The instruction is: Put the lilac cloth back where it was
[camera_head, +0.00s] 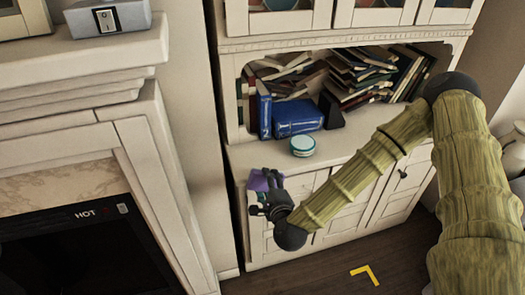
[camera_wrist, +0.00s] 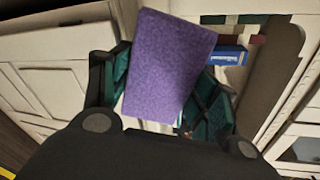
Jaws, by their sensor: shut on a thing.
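The lilac cloth (camera_wrist: 170,60) is a flat purple rectangle, held upright and slightly tilted between the fingers in the wrist view. In the head view the lilac cloth (camera_head: 265,180) shows at the left front edge of the cabinet counter. My gripper (camera_head: 270,192) is shut on it, in front of the cabinet's left end. In the wrist view the teal-padded fingers of my gripper (camera_wrist: 160,92) stand on both sides of the cloth. I cannot tell whether the cloth touches the counter.
Blue books (camera_head: 297,118) and heaped books (camera_head: 365,80) fill the shelf behind. A fireplace surround (camera_head: 150,130) is at left. A yellow corner mark (camera_head: 366,274) lies on the floor.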

